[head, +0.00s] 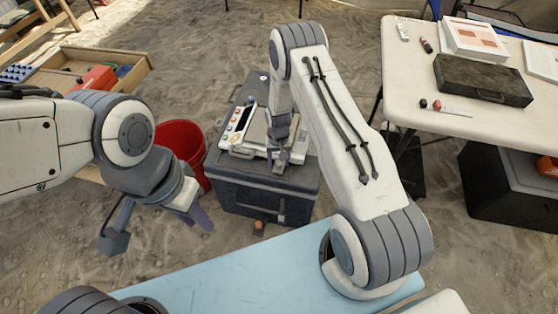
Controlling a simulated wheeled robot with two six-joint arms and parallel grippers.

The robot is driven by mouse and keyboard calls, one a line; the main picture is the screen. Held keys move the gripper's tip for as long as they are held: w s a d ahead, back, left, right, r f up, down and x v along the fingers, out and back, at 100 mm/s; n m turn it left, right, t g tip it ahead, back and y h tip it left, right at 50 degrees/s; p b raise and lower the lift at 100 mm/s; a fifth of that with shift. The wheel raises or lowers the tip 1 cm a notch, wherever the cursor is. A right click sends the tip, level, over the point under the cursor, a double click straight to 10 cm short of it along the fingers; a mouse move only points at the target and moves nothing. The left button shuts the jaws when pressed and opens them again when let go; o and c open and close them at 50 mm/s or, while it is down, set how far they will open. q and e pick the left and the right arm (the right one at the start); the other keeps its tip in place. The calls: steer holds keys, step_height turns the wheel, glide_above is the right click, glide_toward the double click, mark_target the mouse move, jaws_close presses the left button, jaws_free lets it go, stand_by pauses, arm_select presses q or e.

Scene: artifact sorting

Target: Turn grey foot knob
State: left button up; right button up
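A white scale-like device (238,132) with a dark display and coloured buttons sits on a dark grey case (255,195). My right gripper (279,163) points down at the front right part of the device, close to its edge. Its fingers are small here, and I cannot tell whether they are open, shut or touching anything. I cannot make out a grey foot knob; the gripper and arm cover that part of the device. My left gripper (155,226) is open and empty, fingers spread wide, over the sand left of the case.
A red bucket (182,141) stands left of the case. A wooden tray (133,82) with tools is at the upper left. A white table (398,65) with a dark box (480,80) is at the right. A light blue surface (270,268) lies in front.

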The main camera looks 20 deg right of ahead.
mark_target(279, 163)
step_height(279, 163, up, 10)
steer(key=p, duration=0.1)
steer(key=shift+r, duration=0.25)
stand_by(0.4)
